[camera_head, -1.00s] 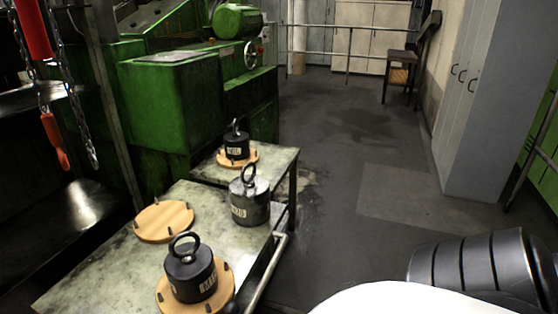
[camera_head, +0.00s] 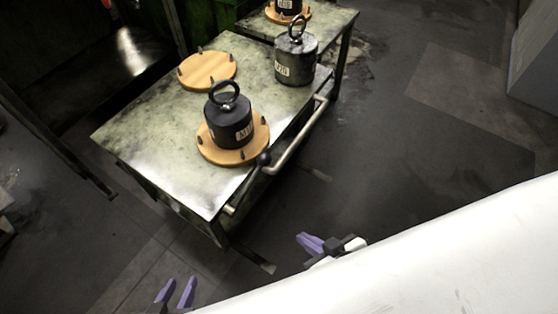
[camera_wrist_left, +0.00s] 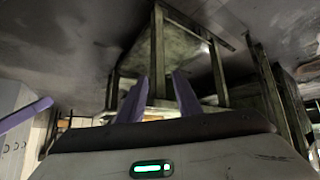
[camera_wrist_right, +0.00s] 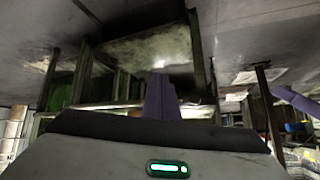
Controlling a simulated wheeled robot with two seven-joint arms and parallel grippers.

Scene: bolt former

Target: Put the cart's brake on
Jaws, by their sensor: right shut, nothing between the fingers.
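The cart (camera_head: 140,135) is a worn metal table on legs with a pale bent handle (camera_head: 300,140) along its near right side. The wheels and any pedal are not clearly visible. My left gripper (camera_head: 175,292) is open and empty, low in front of the cart. My right gripper (camera_head: 310,243) is shut and empty, right of the cart's near corner and apart from it. The wrist views show the cart's frame (camera_wrist_left: 158,50) upside down.
On the cart stand a black weight (camera_head: 229,118) on a wooden disc, an empty pegged wooden disc (camera_head: 207,70) and a grey weight (camera_head: 296,58). A second table (camera_head: 340,22) with another weight adjoins behind. Dark floor (camera_head: 420,140) on the right is clear.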

